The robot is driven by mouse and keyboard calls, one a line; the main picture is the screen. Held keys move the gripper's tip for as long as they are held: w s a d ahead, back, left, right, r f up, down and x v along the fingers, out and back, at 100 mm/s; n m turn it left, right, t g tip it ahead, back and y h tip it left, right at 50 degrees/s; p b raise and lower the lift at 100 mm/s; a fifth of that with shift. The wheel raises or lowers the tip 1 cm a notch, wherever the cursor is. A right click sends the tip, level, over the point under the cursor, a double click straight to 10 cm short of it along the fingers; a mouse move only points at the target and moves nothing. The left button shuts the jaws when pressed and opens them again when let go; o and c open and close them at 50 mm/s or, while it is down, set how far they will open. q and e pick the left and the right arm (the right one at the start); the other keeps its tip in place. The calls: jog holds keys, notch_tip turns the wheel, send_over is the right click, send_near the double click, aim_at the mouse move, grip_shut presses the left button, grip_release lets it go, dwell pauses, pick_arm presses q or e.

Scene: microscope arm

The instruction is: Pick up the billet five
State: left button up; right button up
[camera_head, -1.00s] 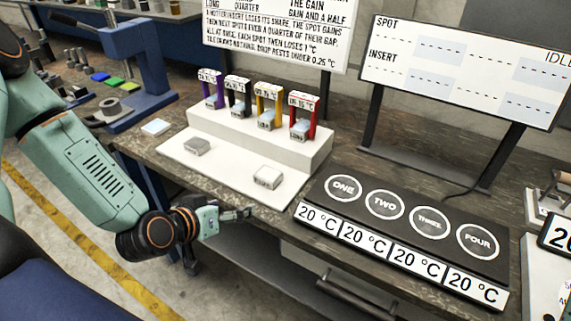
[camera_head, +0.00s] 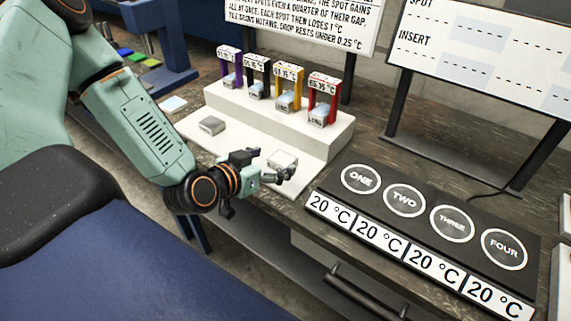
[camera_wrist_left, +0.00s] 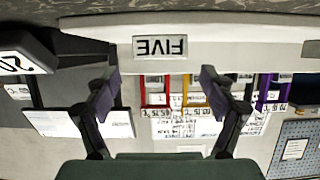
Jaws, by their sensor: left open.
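Billet five (camera_head: 284,159) is a small pale grey block on the front right of the white tray. In the left wrist view it shows its FIVE label (camera_wrist_left: 160,46) upside down, between the two fingers and beyond their tips. My left gripper (camera_head: 268,167) is open at the tray's front edge, just in front of the billet. In the left wrist view my left gripper (camera_wrist_left: 159,77) has its fingers spread wide with nothing between the pads. Whether a finger touches the billet cannot be told. My right gripper is not in view.
A second grey billet (camera_head: 212,126) lies on the left of the white tray (camera_head: 235,140). Behind, a white step (camera_head: 325,143) bears purple, black, yellow and red stands holding blocks. A dark panel (camera_head: 415,226) with several marked circles is to the right.

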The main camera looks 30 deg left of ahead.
aim_at(283, 158)
pick_arm(q)
jog(key=shift+w+a+f+b, duration=0.1)
jog(key=shift+w+f+b, duration=0.4)
jog(key=shift+w+f, duration=0.25)
jog(key=shift+w, duration=0.1)
jog(key=shift+w+f+b, duration=0.15)
jog(key=shift+w+b, duration=0.05)
jog(key=shift+b, duration=0.25)
jog(key=shift+w+d+f, duration=0.1)
jog(key=shift+w+d, duration=0.1)
jog(key=shift+w, duration=0.25)
jog(key=shift+w+d+f, duration=0.1)
jog(key=shift+w+d, duration=0.05)
jog(key=shift+w, duration=0.3)
jog(key=shift+w+f, duration=0.2)
jog(key=shift+w, duration=0.2)
jog(key=shift+s+a+r, duration=0.1)
jog(key=shift+s+a, duration=0.1)
jog(key=shift+s, duration=0.1)
jog(key=shift+c, duration=0.5)
jog(key=shift+d, duration=0.2)
jog(key=c, duration=0.3)
jog(key=shift+w, duration=0.25)
jog(key=c, duration=0.3)
jog(key=shift+s+a, duration=0.15)
jog(key=shift+s, duration=0.05)
jog(key=c, duration=0.5)
jog(key=shift+w, duration=0.2)
grip_shut()
jog(key=shift+r, duration=0.1)
